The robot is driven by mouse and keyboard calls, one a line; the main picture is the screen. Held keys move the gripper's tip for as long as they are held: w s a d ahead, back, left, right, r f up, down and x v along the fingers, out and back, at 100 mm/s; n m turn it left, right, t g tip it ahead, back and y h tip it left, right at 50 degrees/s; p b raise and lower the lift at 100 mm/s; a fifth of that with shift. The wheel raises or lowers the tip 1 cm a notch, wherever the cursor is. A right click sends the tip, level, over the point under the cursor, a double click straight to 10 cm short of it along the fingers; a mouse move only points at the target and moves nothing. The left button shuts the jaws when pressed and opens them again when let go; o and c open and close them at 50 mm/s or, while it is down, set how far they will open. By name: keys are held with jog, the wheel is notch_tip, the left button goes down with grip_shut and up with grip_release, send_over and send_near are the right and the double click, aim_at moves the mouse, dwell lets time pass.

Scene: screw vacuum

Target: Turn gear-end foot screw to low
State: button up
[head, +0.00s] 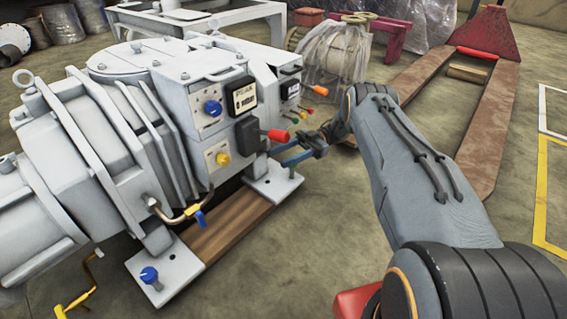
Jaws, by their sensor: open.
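The grey screw vacuum pump (115,125) fills the left half of the head view. A near foot plate (165,272) carries an upright screw with a blue knob (149,274). A second foot plate (272,186) lies under the pump's right end, with a small blue part (292,173) at its edge. No label shows which foot is the gear end. My gripper (277,157) is open, its blue fingers pointing left above the second foot plate. Nothing is seen between the fingers. I cannot tell whether they touch the pump.
The pump's panel has a blue knob (212,108), a yellow knob (223,158), a gauge (244,95) and a red-tipped lever (278,135) close above my gripper. A blue-handled valve (200,218) juts out low. A pallet truck (440,105) stands behind my arm. Floor in front is clear.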

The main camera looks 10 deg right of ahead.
jog(key=shift+s+r+p, duration=0.1)
jog(key=shift+r+p, duration=0.25)
jog(key=shift+r, duration=2.05)
